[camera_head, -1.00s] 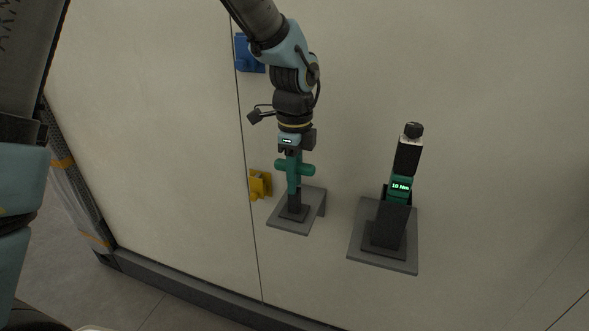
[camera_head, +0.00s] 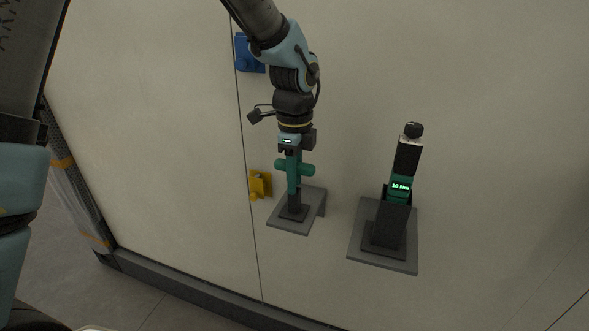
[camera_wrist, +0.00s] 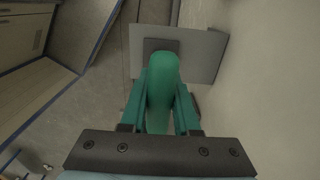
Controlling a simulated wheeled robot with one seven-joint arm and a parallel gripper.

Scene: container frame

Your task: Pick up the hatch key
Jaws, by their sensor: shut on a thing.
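The hatch key (camera_head: 294,180) is a green T-shaped tool with a crossbar handle on top. It stands upright in a dark holder (camera_head: 294,209) on a small grey wall shelf (camera_head: 315,203). My gripper (camera_head: 291,156) is above it and shut on its handle. In the wrist view the green hatch key (camera_wrist: 163,85) lies between the two fingers, with the grey shelf (camera_wrist: 204,55) beyond. The key's lower end is hidden in the holder.
A second grey shelf (camera_head: 370,248) to the right holds a dark tool with a green lit display (camera_head: 401,187). A yellow fitting (camera_head: 260,185) and a blue fitting (camera_head: 250,62) are on the wall to the left. The wall right of the shelves is clear.

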